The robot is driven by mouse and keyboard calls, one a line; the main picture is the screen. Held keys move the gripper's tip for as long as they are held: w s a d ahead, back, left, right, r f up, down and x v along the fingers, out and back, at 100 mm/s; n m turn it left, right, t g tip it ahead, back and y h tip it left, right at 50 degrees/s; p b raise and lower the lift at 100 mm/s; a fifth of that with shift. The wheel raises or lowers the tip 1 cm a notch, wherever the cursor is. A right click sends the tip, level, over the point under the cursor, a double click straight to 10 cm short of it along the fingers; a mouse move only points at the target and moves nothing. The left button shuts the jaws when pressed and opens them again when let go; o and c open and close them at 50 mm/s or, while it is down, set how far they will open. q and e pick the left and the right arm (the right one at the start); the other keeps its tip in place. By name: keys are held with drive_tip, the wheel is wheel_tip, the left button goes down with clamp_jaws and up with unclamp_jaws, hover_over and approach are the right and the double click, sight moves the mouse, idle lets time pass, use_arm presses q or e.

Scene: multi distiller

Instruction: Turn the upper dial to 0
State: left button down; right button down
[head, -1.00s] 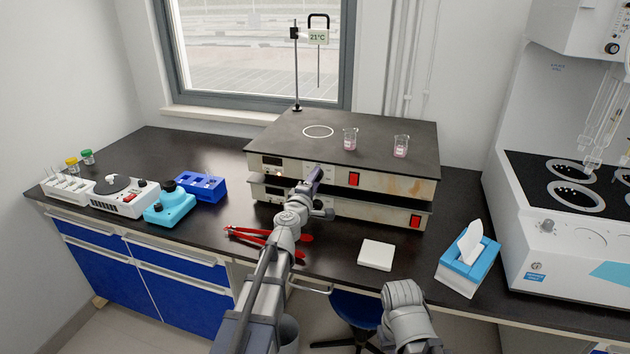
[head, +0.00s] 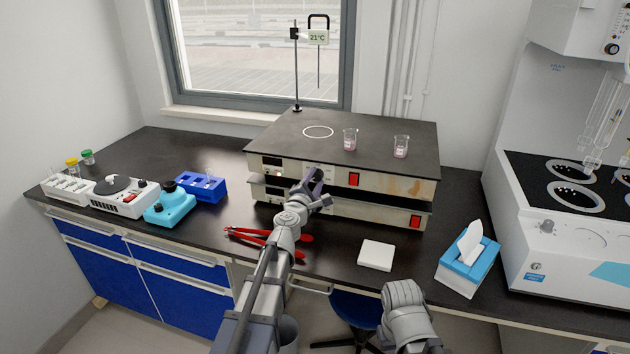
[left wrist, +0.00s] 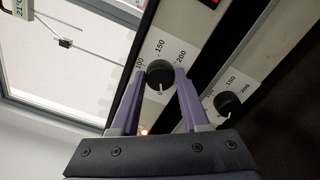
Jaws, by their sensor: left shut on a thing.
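The upper dial (left wrist: 159,74) is a round black knob on the pale front panel of the upper hot plate (head: 385,185). Its printed scale shows 0, 100, 150 and 200, and its white mark appears to point at the 0. My left gripper (head: 316,178) reaches the upper panel in the head view. In the left wrist view its two purple fingers (left wrist: 160,72) are shut on the upper dial, one on each side. The lower dial (left wrist: 228,103), a similar black knob, sits on the lower panel, apart from the fingers. My right gripper is out of view.
Two small beakers (head: 350,139) (head: 401,147) stand on the upper plate, near a stand with a 21°C thermometer (head: 318,37). Red-handled tongs (head: 255,236), a white pad (head: 377,255) and a tissue box (head: 468,262) lie on the dark bench in front.

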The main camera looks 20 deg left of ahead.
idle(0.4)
use_arm(q)
drive_tip(key=shift+c, duration=2)
unclamp_jaws()
drive_tip(key=shift+s, duration=0.1)
drive_tip(key=s, duration=0.7)
drive_tip(key=shift+s+a, duration=0.15)
drive_tip(key=shift+s, duration=0.2)
drive_tip(key=shift+f, duration=0.1)
